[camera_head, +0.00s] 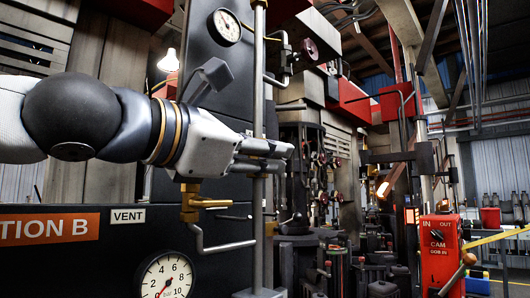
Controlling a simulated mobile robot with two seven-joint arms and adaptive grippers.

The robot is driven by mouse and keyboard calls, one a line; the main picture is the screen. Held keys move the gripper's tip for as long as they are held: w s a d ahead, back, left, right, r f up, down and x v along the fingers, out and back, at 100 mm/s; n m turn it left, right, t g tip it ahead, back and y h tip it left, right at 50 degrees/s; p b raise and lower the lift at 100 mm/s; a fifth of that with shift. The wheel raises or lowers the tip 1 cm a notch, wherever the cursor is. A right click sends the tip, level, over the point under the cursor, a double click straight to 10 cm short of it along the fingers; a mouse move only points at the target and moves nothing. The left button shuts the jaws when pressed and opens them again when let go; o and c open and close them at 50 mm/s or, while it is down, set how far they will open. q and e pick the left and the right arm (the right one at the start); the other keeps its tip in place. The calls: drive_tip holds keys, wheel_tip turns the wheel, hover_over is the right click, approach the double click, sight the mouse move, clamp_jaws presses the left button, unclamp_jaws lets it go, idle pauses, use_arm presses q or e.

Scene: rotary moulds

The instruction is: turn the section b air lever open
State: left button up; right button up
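My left gripper (280,157) reaches in from the left, pointing right, with its fingers overlapping a vertical grey pipe (258,95) in the picture. The fingers are seen edge-on, so I cannot tell whether they are open or shut, or touching the pipe. A brass valve (190,205) with a short brass handle (212,204) pointing right sits below the gripper, apart from it. It is beside a "VENT" label (128,215) and an orange "SECTION B" sign (50,229), whose left end is cut off. No label reading "air" is visible. My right gripper is not in view.
A pressure gauge (167,279) is on the dark panel below, and another gauge (227,26) is higher up. A bent grey pipe (222,246) runs below the valve. A red "CAM" box (440,250) stands at the lower right. Dense machinery (310,170) fills the middle.

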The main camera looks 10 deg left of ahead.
use_arm(q)
clamp_jaws()
drive_tip(key=shift+r, duration=0.1)
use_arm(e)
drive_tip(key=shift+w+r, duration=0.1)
use_arm(q)
drive_tip(key=shift+s+r+g+p, duration=0.15)
drive_tip(key=shift+r+g+p, duration=0.05)
drive_tip(key=shift+g+p, duration=0.15)
drive_tip(key=shift+r+g+y, duration=0.15)
drive_tip(key=shift+g+y, duration=0.4)
drive_tip(key=shift+y, duration=0.15)
drive_tip(key=shift+w+d+r+g+y, duration=0.1)
drive_tip(key=shift+w+r+g+y, duration=0.05)
drive_tip(key=shift+g+y, duration=0.4)
drive_tip(key=shift+w+d+r+g+y, duration=0.15)
drive_tip(key=shift+g+y, duration=0.25)
drive_tip(key=shift+g, duration=0.4)
drive_tip(key=shift+w+r+g+y, duration=0.2)
drive_tip(key=shift+g+y, duration=0.25)
drive_tip(key=shift+g, duration=0.2)
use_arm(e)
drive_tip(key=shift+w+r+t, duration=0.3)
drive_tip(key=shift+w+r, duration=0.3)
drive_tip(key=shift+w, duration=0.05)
